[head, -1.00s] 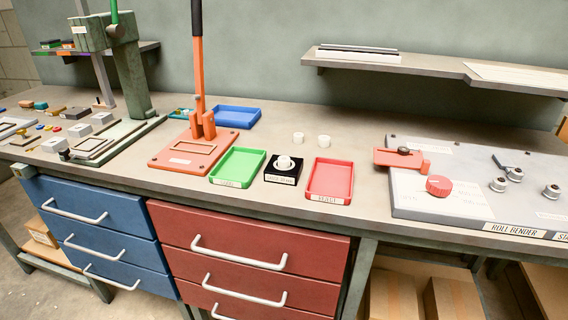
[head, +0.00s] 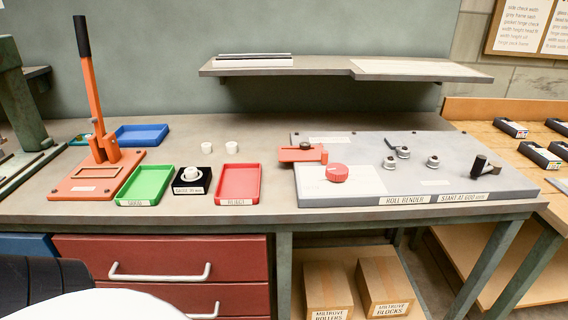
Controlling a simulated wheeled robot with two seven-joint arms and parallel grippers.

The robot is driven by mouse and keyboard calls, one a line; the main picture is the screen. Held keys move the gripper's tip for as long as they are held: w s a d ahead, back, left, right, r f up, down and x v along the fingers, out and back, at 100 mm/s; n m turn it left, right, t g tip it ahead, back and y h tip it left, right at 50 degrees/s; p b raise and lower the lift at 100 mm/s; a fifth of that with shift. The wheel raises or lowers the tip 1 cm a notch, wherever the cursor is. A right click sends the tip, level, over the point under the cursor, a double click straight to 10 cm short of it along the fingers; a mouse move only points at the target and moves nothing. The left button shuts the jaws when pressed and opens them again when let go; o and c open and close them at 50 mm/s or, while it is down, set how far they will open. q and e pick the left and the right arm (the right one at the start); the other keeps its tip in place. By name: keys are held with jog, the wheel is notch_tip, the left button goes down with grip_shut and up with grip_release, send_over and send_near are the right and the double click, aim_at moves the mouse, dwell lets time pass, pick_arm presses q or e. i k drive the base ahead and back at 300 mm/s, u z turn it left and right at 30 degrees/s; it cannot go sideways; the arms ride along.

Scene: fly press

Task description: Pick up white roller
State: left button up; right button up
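A third white round piece (head: 192,173) sits on a black labelled block (head: 205,186) between the green and red trays. I cannot tell from the picture which of these is the white roller. Neither of my grippers is in view.
A green tray (head: 128,199), a red tray (head: 255,198) and a blue tray (head: 142,143) surround the pieces. An orange lever press (head: 58,190) stands left, a grey roll bender plate (head: 460,180) right. A shelf (head: 320,68) overhangs behind.

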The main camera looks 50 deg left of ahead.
aim_at(191, 173)
jog(key=z, duration=1.35)
jog(key=k, duration=1.65)
jog(key=u, duration=1.75)
